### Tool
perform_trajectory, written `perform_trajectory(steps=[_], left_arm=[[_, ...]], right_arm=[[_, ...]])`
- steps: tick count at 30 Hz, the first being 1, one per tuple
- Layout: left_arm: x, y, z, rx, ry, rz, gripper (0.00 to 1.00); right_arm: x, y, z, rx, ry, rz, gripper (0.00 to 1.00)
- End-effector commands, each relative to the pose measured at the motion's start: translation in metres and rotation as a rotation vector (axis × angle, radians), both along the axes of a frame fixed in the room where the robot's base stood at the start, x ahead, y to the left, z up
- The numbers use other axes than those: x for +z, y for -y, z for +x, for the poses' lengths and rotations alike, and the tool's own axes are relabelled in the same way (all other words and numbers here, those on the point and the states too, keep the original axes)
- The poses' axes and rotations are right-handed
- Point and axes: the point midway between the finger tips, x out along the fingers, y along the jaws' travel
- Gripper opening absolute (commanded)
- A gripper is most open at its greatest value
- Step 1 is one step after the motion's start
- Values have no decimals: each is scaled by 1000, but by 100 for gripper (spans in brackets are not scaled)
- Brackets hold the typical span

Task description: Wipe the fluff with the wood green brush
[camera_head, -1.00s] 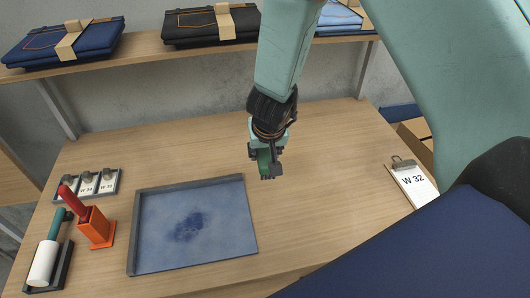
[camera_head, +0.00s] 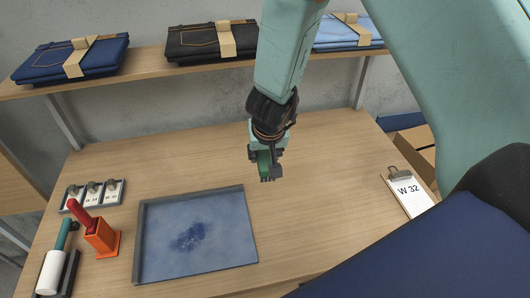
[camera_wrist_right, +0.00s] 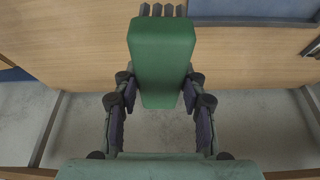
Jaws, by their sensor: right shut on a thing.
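My right gripper (camera_head: 265,165) is shut on the green brush (camera_wrist_right: 162,62), which it holds above the table to the right of the tray. In the right wrist view the brush's green block sits between the two fingers, with dark bristle tips at its far end. The fluff (camera_head: 188,237) is a dark blue patch on the blue cloth surface inside the grey-rimmed tray (camera_head: 140,240). The brush is apart from the fluff. A corner of the tray also shows in the right wrist view (camera_wrist_right: 250,21). My left gripper is not in view.
An orange holder with a red-handled tool (camera_head: 101,238) and a white lint roller (camera_head: 52,270) stand left of the tray. Small labelled weights (camera_head: 93,191) sit behind them. A clipboard (camera_head: 408,191) lies at right. Folded jeans (camera_head: 70,58) line the shelf above. The table's middle is clear.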

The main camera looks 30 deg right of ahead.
Motion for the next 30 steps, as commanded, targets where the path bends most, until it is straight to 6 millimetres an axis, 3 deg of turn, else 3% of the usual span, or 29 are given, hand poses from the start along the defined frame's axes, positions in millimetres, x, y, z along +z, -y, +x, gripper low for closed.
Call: perform_trajectory(steps=[6, 30], left_arm=[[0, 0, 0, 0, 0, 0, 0], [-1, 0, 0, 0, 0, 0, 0]], right_arm=[[0, 0, 0, 0, 1, 0, 16], [-22, 3, -13, -17, 0, 0, 16]])
